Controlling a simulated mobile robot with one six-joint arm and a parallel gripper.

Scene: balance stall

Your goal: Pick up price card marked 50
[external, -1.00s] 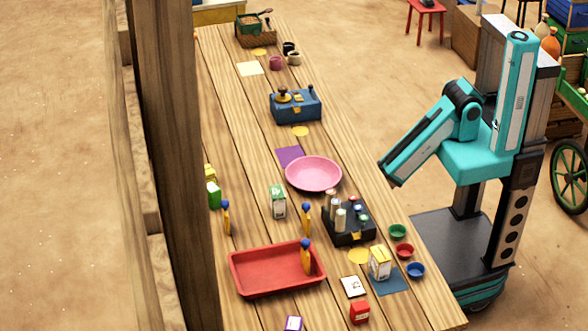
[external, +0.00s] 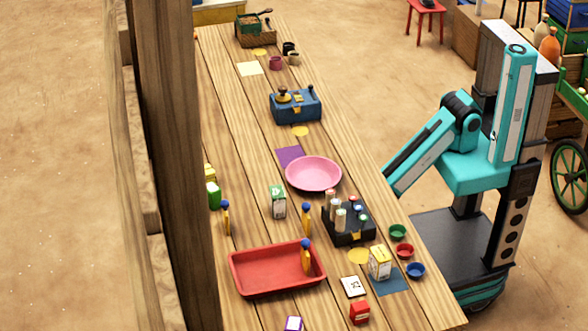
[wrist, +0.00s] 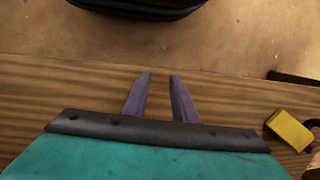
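A small white card (external: 353,287) with dark marks lies near the front right of the table, between the red tray and a blue mat. Its marks are too small to read, so I cannot tell whether it says 50. My gripper (wrist: 160,76) shows in the wrist view with its two purple fingers apart and nothing between them. It is over bare wooden planks near the table edge. In the external view the gripper is hidden behind my forearm, at the table's right side. The card is not visible in the wrist view.
A red tray (external: 277,284), a black bottle rack (external: 349,237), a yellow-and-white carton (external: 380,263) and a small red box (external: 359,312) stand around the card. A pink bowl (external: 313,174) is farther back. A yellow block (wrist: 290,130) sits right of my gripper.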

